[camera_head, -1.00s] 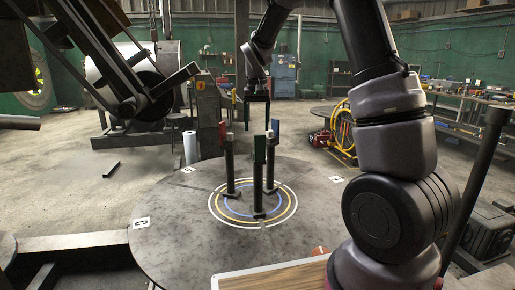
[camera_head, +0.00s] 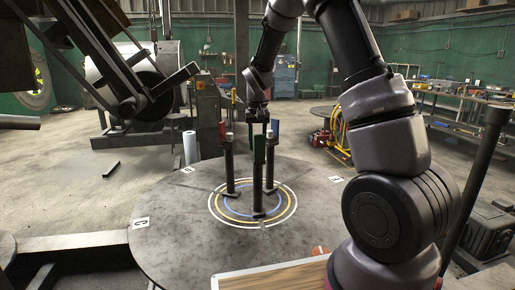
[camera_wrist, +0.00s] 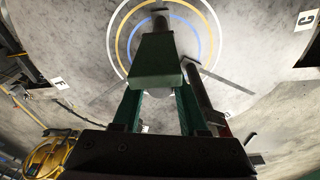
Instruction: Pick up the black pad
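Three dark upright posts stand near the table's centre. The front post (camera_head: 258,195) carries a dark green pad (camera_head: 257,150), which also shows in the wrist view (camera_wrist: 157,62). I cannot make out a clearly black pad. My gripper (camera_head: 258,126) points down just above the green pad. Its two fingers (camera_wrist: 158,98) are apart, one towards each side of that pad; I cannot tell whether they touch it.
The round grey table (camera_head: 170,230) bears painted rings and lettered tags. A wooden-topped board (camera_head: 275,278) lies at the near edge. A dark machine arm (camera_head: 125,65) hangs at the left. A yellow hose (camera_head: 340,125) stands behind at the right.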

